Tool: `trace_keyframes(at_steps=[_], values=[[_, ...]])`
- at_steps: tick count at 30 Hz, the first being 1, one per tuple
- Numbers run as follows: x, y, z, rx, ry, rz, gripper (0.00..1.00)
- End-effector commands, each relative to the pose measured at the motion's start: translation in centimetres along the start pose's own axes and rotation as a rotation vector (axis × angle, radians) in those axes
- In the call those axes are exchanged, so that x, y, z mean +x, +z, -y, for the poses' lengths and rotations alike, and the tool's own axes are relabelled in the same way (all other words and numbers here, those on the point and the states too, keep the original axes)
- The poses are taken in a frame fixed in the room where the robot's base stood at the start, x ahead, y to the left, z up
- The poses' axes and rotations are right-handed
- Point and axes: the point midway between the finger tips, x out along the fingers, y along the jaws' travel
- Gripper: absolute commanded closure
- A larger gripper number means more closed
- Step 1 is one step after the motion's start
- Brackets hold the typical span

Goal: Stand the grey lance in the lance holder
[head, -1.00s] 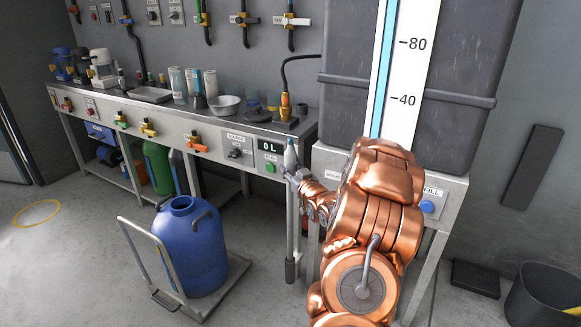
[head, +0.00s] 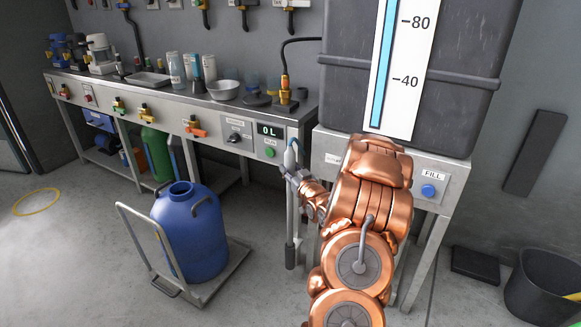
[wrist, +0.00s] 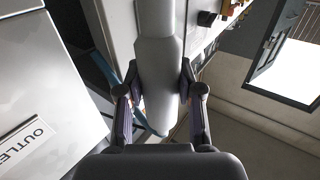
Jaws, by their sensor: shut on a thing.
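The grey lance (head: 290,157) is upright in my gripper (head: 290,172), at the front right corner of the bench. In the wrist view the lance (wrist: 158,75) runs between the two dark fingers of my gripper (wrist: 160,92), which are shut on it. Straight below the gripper in the head view is a light upright tube with a dark lower end (head: 290,255). It looks like the lance holder, but I cannot tell for sure. I also cannot tell whether the lance's lower end is inside it.
The steel bench (head: 205,118) with valves and a 0 L display (head: 270,130) is behind. A blue drum (head: 192,235) on a trolley stands to the left. The stand with the grey tank (head: 455,85) is close on the right. A dark bin (head: 540,295) is at far right.

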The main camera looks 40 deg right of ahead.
Motion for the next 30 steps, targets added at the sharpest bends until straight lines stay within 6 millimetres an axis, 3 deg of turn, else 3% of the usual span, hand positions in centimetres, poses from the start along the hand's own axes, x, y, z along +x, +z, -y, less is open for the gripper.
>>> trace_keyframes(at_steps=[11,12,18,21,30], values=[[0.01,0.29,-0.02,-0.001,0.000,-0.002,1.00],[0.01,0.28,-0.02,-0.001,0.000,-0.002,0.63],[0.01,0.32,-0.01,0.000,0.000,-0.001,0.42],[0.00,0.34,0.00,0.000,0.000,-0.001,0.35],[-0.11,0.37,-0.01,0.000,0.000,0.000,0.35]])
